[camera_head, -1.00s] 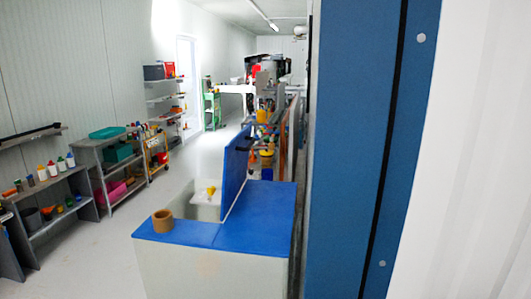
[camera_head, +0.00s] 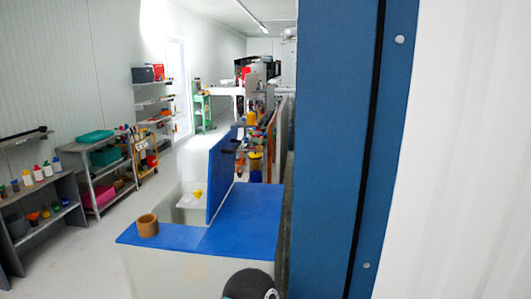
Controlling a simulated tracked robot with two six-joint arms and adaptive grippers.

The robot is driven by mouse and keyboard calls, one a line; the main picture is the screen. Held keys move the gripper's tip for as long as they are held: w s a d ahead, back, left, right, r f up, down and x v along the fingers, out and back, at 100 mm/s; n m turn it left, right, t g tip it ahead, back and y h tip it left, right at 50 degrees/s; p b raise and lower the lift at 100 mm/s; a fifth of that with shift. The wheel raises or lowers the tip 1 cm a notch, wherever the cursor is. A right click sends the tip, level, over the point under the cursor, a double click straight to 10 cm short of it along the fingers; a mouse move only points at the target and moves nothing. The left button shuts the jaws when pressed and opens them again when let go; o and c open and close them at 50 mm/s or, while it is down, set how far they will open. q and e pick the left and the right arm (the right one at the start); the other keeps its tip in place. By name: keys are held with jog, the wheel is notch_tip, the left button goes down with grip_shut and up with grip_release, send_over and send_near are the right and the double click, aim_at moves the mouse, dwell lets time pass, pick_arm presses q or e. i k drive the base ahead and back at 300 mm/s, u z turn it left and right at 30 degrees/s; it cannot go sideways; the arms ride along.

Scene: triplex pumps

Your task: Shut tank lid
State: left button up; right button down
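The tank (camera_head: 180,275) is a pale box with a blue top (camera_head: 240,222) in the lower middle of the head view. Its blue lid (camera_head: 221,175) stands open, nearly upright, along the right side of the tank's opening. The opening to its left shows a pale interior with a small yellow thing (camera_head: 197,193) inside. A brown roll (camera_head: 148,225) sits on the blue top near the front left corner of the opening. Neither gripper shows. A dark rounded part at the bottom edge looks like part of my arm.
A tall blue panel (camera_head: 335,150) and a white wall fill the right side, close by. Shelves (camera_head: 45,215) with bottles and a grey rack (camera_head: 100,170) with bins line the left wall. The floor (camera_head: 90,260) left of the tank is clear.

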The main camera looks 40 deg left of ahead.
aim_at(221, 158)
jog(key=u, duration=0.1)
jog(key=k, duration=1.2)
jog(key=u, duration=1.05)
jog(key=i, duration=0.95)
jog(key=u, duration=0.05)
